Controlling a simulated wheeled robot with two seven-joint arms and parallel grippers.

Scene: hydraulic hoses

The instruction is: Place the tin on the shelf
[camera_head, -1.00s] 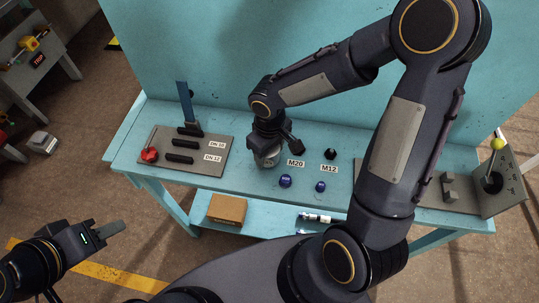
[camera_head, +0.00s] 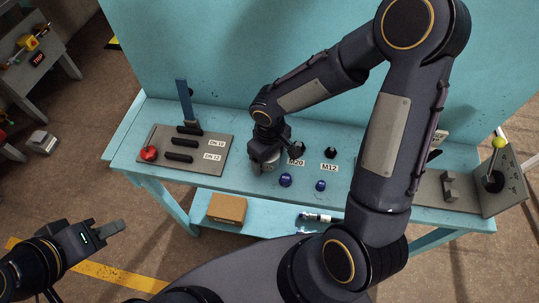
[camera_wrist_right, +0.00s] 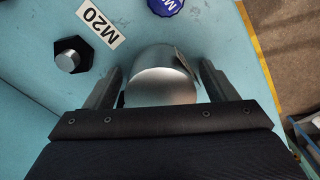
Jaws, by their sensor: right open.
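The tin (camera_wrist_right: 162,75) is a short silver cylinder. In the right wrist view it stands on the bench between the two fingers of my right gripper (camera_wrist_right: 160,84), which is open with a gap visible on each side. In the head view my right gripper (camera_head: 264,158) is low over the bench and hides most of the tin (camera_head: 268,167). The shelf (camera_head: 262,218) is the light blue board under the bench top. My left gripper (camera_head: 115,228) is at the lower left, away from the bench, and looks empty; its finger gap cannot be made out.
A brown box (camera_head: 227,208) and a hose-like cylinder (camera_head: 315,217) occupy parts of the shelf. Near the tin are a black M20 nut (camera_wrist_right: 72,55) and blue caps (camera_head: 286,180). A grey tool board (camera_head: 205,155) lies left; a panel with a yellow-knobbed lever (camera_head: 498,143) stands right.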

